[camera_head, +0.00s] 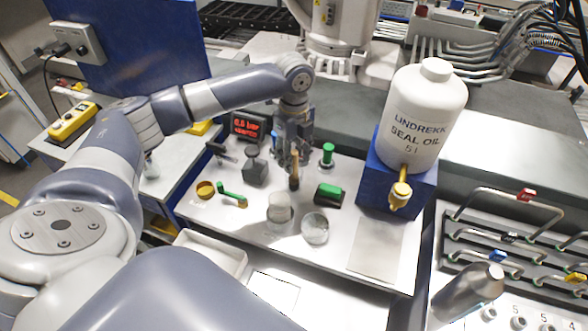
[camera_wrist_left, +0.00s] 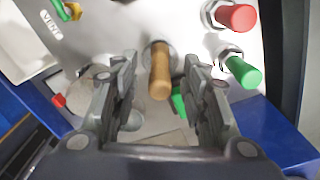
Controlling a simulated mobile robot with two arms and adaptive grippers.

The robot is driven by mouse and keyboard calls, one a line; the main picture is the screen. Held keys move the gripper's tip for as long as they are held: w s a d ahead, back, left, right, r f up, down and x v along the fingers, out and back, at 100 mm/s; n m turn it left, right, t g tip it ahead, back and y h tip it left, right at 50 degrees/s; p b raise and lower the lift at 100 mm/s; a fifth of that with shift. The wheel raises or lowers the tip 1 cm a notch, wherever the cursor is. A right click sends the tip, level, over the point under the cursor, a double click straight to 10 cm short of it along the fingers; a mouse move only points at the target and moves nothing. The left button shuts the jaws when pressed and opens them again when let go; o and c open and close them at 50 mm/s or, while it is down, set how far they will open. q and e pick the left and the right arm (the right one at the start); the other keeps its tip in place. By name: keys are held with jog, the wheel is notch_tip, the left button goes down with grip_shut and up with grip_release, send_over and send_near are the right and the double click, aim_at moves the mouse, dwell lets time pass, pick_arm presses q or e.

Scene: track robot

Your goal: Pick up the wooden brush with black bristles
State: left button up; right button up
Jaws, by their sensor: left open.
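A wooden handle, apparently the wooden brush (camera_head: 294,173), stands roughly upright on the light panel in the head view. In the left wrist view the wooden handle (camera_wrist_left: 160,78) points toward the camera, between the fingers and apart from both. My left gripper (camera_head: 294,158) is open and points down at the handle. In the left wrist view its two fingers (camera_wrist_left: 160,62) stand on either side of the handle. My right gripper is in neither view.
Close by are a green knob (camera_head: 328,152), a black-and-green piece (camera_head: 328,194), a dark block (camera_head: 255,168) and two clear round objects (camera_head: 315,228). A white oil bottle (camera_head: 422,110) stands on a blue block (camera_head: 375,190) to the right. A red knob (camera_wrist_left: 237,17) shows in the wrist view.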

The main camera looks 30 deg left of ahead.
pick_arm(q)
jog(key=shift+f, duration=0.95)
jog(key=shift+c, duration=0.3)
grip_shut()
